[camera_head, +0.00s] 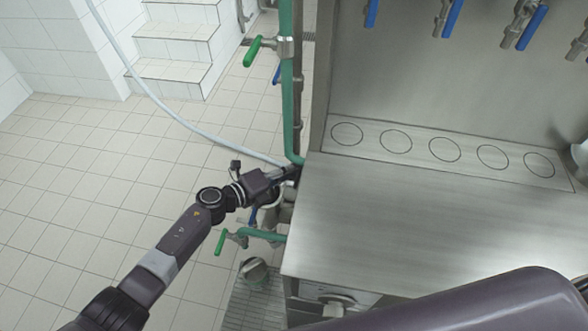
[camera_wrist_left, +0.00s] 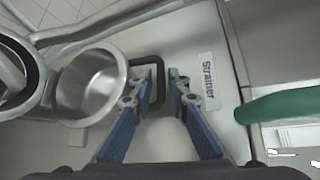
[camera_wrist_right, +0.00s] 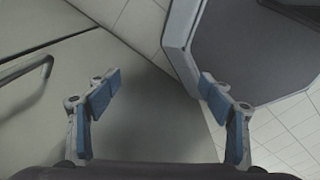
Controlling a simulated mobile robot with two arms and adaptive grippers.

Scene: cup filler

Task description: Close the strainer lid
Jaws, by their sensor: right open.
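The strainer shows in the left wrist view as a round metal cup (camera_wrist_left: 92,84) with its mouth uncovered, beside a plate with the label "Strainer" (camera_wrist_left: 208,80). A black loop handle (camera_wrist_left: 147,60) stands beside the cup. My left gripper (camera_wrist_left: 162,75) has its fingertips a small gap apart at the handle, one side of the loop between them. Whether they press on it I cannot tell. In the head view this gripper (camera_head: 292,173) is at the counter's left edge, its fingertips hidden. My right gripper (camera_wrist_right: 158,82) is open and empty.
The steel counter (camera_head: 400,225) is clear, with several ringed spots at its back. A green pipe (camera_head: 291,100) with a green-handled valve (camera_head: 253,52) rises beside my left gripper. A pale hose (camera_head: 160,98) hangs to the left. Open tiled floor lies left.

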